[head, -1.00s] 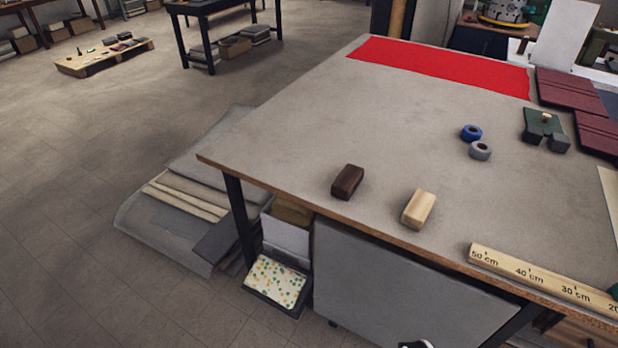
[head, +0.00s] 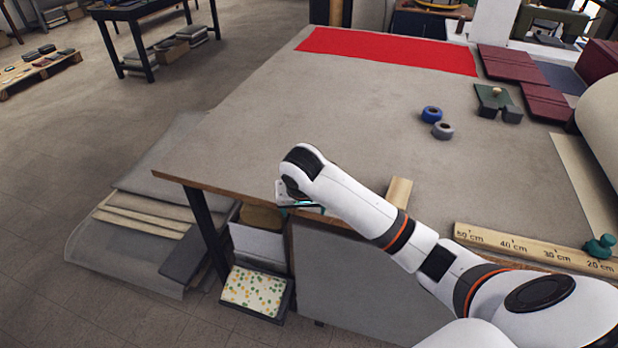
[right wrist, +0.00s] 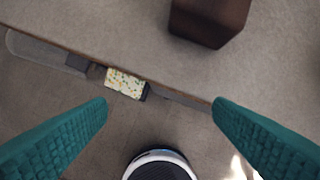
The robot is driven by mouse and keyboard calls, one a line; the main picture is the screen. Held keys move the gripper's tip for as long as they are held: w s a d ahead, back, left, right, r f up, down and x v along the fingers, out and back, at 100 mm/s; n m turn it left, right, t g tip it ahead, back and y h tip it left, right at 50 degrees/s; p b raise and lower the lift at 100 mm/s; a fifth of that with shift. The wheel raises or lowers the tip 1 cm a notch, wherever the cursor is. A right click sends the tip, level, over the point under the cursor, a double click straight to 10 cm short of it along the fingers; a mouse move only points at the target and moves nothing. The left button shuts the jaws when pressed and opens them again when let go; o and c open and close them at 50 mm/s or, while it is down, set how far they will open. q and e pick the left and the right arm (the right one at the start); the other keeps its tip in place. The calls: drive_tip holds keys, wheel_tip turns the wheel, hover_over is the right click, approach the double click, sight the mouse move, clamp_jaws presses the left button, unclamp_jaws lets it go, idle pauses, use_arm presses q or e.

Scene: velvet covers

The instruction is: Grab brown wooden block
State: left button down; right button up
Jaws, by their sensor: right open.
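The brown wooden block (right wrist: 208,20) shows in the right wrist view at the top, right of centre, lying on the table and partly cut off by the frame. In the head view it is hidden behind my right arm. My right gripper (right wrist: 160,102) is open and empty, with its two teal fingers spread over the table's front edge. The block is beyond the fingertips, not between them. In the head view the right gripper (head: 299,206) shows only in small part under the wrist, at the table's front edge. My left gripper is not in view.
A pale wooden block (head: 398,191) stands just behind my right forearm. A ruler (head: 510,245) lies along the front edge. Blue tape (head: 431,114) and grey tape (head: 443,131) lie farther back. The table (head: 270,110) is clear at the left and middle.

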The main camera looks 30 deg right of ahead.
drive_tip(key=w+d+r+m+h, duration=0.1)
drive_tip(key=w+d+r+m, duration=0.4)
drive_tip(key=r, duration=0.5)
drive_tip(key=shift+n, duration=0.4)
drive_tip(key=d+f, duration=0.1)
drive_tip(key=f, duration=0.1)
drive_tip(key=w+d+f, duration=0.1)
drive_tip(key=d+f+p, duration=0.1)
drive_tip(key=f, duration=0.1)
drive_tip(key=shift+w+d+f, duration=0.2)
drive_tip(key=shift+w+f, duration=0.05)
drive_tip(key=shift+f, duration=0.1)
drive_tip(key=shift+p+x, duration=0.65)
drive_tip(key=shift+x, duration=2.05)
drive_tip(key=c, duration=1.1)
drive_tip(key=shift+r, duration=0.1)
